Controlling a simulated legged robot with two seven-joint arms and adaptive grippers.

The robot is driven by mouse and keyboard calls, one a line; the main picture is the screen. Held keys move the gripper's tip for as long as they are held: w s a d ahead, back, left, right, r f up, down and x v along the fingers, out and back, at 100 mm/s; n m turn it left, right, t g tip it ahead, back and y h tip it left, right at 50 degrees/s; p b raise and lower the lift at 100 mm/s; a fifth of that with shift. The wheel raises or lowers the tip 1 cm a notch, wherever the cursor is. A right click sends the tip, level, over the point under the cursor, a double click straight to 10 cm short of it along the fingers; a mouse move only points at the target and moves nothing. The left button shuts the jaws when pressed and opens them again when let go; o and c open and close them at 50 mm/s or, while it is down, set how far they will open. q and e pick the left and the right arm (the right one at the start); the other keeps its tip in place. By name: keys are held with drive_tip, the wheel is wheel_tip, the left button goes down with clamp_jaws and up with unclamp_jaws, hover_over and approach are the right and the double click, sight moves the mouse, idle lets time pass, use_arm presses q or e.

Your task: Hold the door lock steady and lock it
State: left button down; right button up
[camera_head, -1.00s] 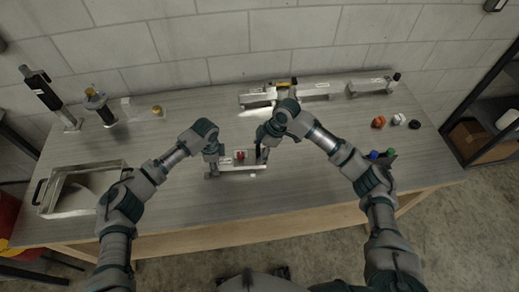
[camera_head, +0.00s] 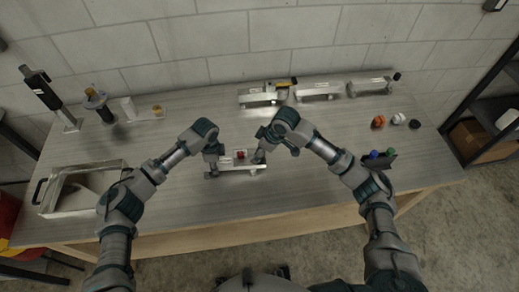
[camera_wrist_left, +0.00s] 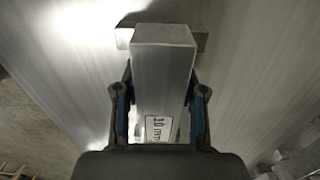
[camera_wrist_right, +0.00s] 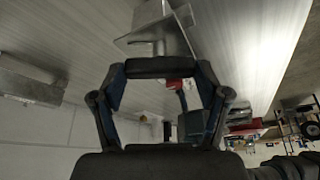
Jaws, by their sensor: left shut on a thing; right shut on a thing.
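The door lock is a pale metal bar assembly (camera_head: 238,172) on the table between my arms, with a red part (camera_head: 240,155) on top. My left gripper (camera_head: 212,168) is shut on its left end. My right gripper (camera_head: 259,159) is at the lock's right end.
More metal fixtures (camera_head: 318,92) stand along the back near the wall. Several coloured knobs (camera_head: 378,122) lie at right. A metal tray (camera_head: 50,211) is at front left, and upright tools (camera_head: 98,105) stand at back left. The table in front of the lock is clear.

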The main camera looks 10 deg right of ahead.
drive_tip(key=m+h, duration=0.1)
drive_tip(key=m, duration=0.2)
drive_tip(key=m+t+h, duration=0.1)
drive_tip(key=m, duration=0.2)
drive_tip(key=shift+s+a+f, duration=0.1)
drive_tip(key=shift+s, duration=0.05)
drive_tip(key=m+h, duration=0.1)
drive_tip(key=m, duration=0.2)
drive_tip(key=m+t+h, duration=0.1)
drive_tip(key=m, duration=0.2)
drive_tip(key=shift+a+m, duration=0.1)
drive_tip(key=shift+m, duration=0.3)
drive_tip(key=o, duration=1.2)
drive_tip(key=shift+c, duration=0.2)
drive_tip(key=v, duration=1.2)
drive_tip(key=shift+a, duration=0.25)
